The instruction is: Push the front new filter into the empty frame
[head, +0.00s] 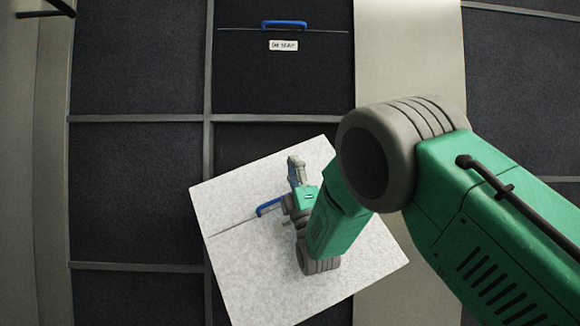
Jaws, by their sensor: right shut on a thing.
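The new filter (240,262) is a white speckled square panel with a blue handle (268,206) and a thin dark line across it. It is turned at an angle to the grid and covers part of a dark cell (250,145), which may be the empty frame; its inside is mostly hidden. My right gripper (290,192) is over the panel's middle, shut on the blue handle. My own green and grey arm hides the handle's right end and part of the panel. My left gripper is not in view.
Dark panels (140,190) sit in a grey metal grid around the white panel. The one above has a blue handle (284,24) and a white label (283,45). A pale strip (405,50) runs down right of centre. A black object (45,10) shows at top left.

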